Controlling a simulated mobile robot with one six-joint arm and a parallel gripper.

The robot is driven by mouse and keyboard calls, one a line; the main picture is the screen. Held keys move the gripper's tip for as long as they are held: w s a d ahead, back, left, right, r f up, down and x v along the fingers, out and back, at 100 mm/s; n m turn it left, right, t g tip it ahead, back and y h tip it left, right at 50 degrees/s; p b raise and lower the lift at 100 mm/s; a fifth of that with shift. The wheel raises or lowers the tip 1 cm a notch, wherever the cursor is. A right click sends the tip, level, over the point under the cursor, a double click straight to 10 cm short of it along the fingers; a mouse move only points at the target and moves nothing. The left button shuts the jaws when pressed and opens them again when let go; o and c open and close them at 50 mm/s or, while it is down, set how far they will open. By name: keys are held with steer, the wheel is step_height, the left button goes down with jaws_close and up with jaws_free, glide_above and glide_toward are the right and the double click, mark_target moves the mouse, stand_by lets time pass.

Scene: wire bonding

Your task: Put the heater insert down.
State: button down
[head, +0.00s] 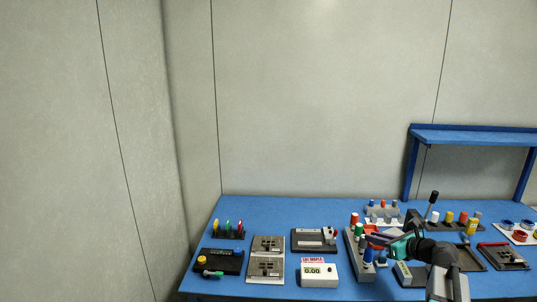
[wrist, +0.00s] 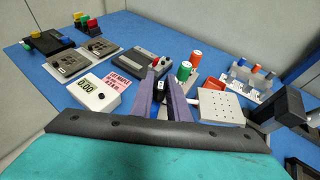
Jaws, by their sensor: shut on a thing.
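My gripper (head: 378,239) is at the right part of the blue bench in the head view, over a grey block with coloured pegs. In the wrist view my gripper (wrist: 164,82) shows its two purple fingers shut on a small dark piece (wrist: 161,86), which I take to be the heater insert. Most of it is hidden between the fingers, and I cannot tell whether it touches anything below. A pale plate with small holes (wrist: 222,106) lies right of the fingers in the wrist view.
The grey peg block (head: 361,270) is close under the gripper. A white meter (head: 319,275) and a dark-topped box (head: 313,240) stand left of it. Trays and a raised blue shelf (head: 470,138) are at the right. Bare blue bench shows at the back left.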

steer(key=s+a+n+g+y, duration=0.1)
steer(key=s+a, duration=0.2)
steer(key=a, duration=0.4)
steer(key=s+a+f+n+g+y+p, duration=0.1)
steer(key=s+a+n+y, duration=0.1)
steer(key=a, duration=0.5)
steer(key=s+a+n+g+y+p, duration=0.1)
steer(key=s+a+n+g+y, duration=0.1)
steer(key=s+a, duration=0.2)
steer(key=a, duration=0.3)
steer(key=shift+s+f, duration=0.15)
steer(key=shift+s, duration=0.2)
steer(key=shift+n, duration=0.3)
steer(key=shift+f, duration=0.1)
steer(key=f+b, duration=0.4)
steer(key=b, duration=0.1)
steer(key=shift+d+f, duration=0.25)
steer(key=shift+f, duration=0.15)
steer(key=shift+d, duration=0.1)
